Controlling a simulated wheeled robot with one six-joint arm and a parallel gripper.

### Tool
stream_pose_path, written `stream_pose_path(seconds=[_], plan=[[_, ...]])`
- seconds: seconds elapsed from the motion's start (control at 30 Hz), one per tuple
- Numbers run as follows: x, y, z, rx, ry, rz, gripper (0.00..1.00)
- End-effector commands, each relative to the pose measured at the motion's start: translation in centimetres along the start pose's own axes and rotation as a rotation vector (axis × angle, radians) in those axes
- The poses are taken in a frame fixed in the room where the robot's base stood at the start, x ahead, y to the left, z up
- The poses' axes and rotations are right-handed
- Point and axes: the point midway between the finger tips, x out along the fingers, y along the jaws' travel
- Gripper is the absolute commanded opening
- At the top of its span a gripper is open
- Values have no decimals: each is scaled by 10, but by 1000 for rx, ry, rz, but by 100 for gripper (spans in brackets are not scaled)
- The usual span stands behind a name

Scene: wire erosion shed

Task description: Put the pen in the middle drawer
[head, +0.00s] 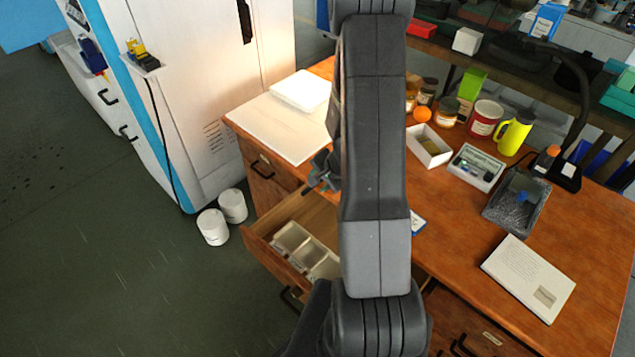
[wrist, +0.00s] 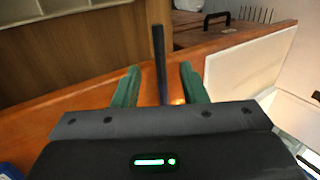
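The dark pen (wrist: 159,60) shows in the wrist view as a thin upright stick between the two green fingers of my gripper (wrist: 158,78). There is a gap on each side of the pen, and I see neither finger touching it. The far end of the pen reaches past the desk edge in the picture; I cannot tell its height above the desk. In the head view my gripper (head: 322,172) is mostly hidden behind my arm, near the open drawer. The middle drawer (head: 262,247) is pulled out, with pale trays (head: 292,238) inside.
A white board (head: 283,128) lies on the desk (head: 450,240) left of my arm. A closed left drawer (head: 266,190) stands beside the open one. A white box (head: 428,147), jars, a yellow mug (head: 515,133) and a book (head: 528,278) are on the right.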

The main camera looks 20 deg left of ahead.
Motion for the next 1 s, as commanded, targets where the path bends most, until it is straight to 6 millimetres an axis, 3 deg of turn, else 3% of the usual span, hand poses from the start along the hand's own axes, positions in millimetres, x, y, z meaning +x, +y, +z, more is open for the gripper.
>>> stream_pose_path(seconds=[0.33,0.7,0.9,1.0], plan=[[40,1,3,1,-2,2,39],[47,0,2,0,0,0,39],[47,1,2,0,0,0,0],[47,1,2,0,0,0,0]])
